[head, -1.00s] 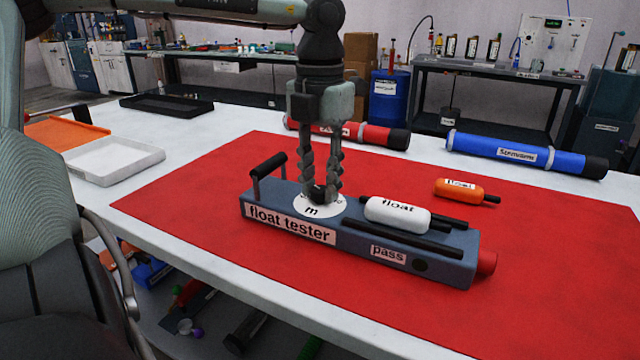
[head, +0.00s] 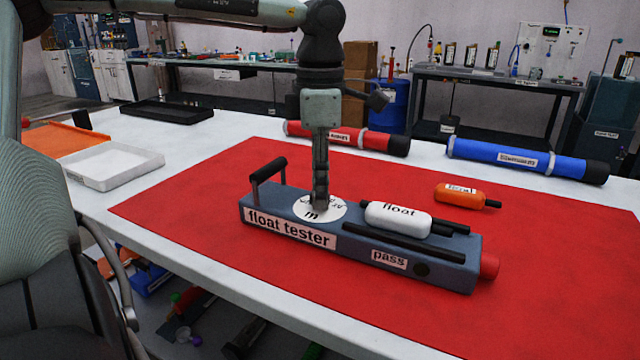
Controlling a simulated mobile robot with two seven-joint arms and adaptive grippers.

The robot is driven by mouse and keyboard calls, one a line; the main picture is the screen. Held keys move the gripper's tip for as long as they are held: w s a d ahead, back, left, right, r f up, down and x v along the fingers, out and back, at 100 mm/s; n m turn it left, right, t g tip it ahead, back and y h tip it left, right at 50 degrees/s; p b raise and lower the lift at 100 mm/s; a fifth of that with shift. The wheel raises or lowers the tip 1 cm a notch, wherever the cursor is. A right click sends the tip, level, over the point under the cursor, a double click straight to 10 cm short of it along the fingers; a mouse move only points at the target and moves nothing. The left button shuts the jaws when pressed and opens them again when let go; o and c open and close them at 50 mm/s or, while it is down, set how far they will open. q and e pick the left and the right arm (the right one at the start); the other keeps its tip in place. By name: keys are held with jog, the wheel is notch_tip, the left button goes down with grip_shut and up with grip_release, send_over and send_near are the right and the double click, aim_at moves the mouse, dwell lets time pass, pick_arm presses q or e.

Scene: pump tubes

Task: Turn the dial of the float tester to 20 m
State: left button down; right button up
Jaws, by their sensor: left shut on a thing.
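The float tester (head: 350,237) is a blue-grey block on a red mat, with a black handle at its left end and a red knob (head: 489,266) at its right end. Its white round dial (head: 338,211) is on top, left of the middle; only an "m" and partial markings can be read. My left gripper (head: 320,207) points straight down over the dial, seen edge-on, shut on the dial's knob, which the fingers hide. A white float (head: 397,217) lies on black rails on the tester. My right gripper is not in view.
An orange float (head: 459,194) lies on the red mat (head: 560,290) behind the tester. A red tube (head: 350,137) and a blue tube (head: 525,158) lie at the table's back. A white tray (head: 115,166) stands at the left. The mat's right front is clear.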

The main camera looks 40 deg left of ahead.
pick_arm(q)
jog(key=m, duration=0.4)
jog(key=shift+m, duration=0.4)
jog(key=m+p, duration=0.1)
jog(key=m, duration=0.4)
jog(key=shift+m, duration=1.4)
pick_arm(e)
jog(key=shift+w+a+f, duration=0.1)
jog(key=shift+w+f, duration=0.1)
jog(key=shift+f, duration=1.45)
pick_arm(q)
jog(key=c, duration=1.2)
grip_release()
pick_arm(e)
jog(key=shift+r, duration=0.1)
